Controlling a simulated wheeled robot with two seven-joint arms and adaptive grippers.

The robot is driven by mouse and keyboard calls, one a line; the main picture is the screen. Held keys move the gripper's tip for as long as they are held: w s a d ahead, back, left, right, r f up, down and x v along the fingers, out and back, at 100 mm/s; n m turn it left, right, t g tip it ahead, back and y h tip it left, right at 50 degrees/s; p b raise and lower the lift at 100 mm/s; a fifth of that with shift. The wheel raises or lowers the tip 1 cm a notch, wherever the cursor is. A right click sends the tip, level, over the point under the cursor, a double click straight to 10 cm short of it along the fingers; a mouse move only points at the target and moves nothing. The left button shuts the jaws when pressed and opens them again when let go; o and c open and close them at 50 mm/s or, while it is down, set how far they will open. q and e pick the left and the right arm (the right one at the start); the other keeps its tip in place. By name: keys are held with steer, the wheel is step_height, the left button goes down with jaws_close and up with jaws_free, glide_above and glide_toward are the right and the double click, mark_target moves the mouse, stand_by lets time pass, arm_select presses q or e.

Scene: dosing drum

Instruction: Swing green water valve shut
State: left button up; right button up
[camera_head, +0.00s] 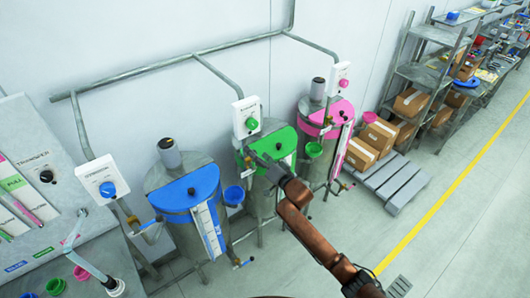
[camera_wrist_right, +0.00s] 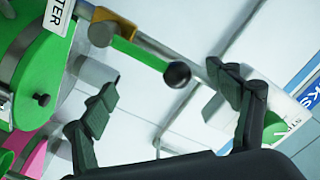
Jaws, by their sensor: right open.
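The green valve lever (camera_wrist_right: 138,52) shows in the right wrist view, with a black ball knob (camera_wrist_right: 177,74) at its end and a brass-coloured body on a grey pipe. A label ending in "TER" is beside it. My right gripper (camera_wrist_right: 168,98) is open, and the knob appears between its spread fingertips, with no contact visible. In the head view my right gripper (camera_head: 257,160) is in front of the green-lidded drum (camera_head: 283,142). The arm and gripper cover part of that drum, and I cannot make out the lever there. My left gripper is not in view.
A blue-lidded drum (camera_head: 190,190) stands left of the green one and a pink-lidded drum (camera_head: 328,117) stands right. A blue bucket (camera_head: 234,195) hangs between the blue and green drums. Boxes (camera_head: 362,154) sit on a pallet at right. The floor beyond the yellow line is clear.

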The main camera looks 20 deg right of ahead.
steer(key=w+d+f+b, duration=0.2)
steer(key=d+f+b, duration=0.3)
steer(key=d+f, duration=0.2)
steer(key=shift+w+f, duration=0.2)
steer(key=shift+f, duration=0.95)
stand_by(1.1)
steer(key=shift+b, duration=0.3)
steer(key=shift+d+f, duration=0.1)
steer(key=shift+f, duration=0.45)
steer(key=shift+s+a+r+p, duration=0.15)
steer(key=shift+a+r+p, duration=0.35)
steer(key=shift+r+p, duration=0.05)
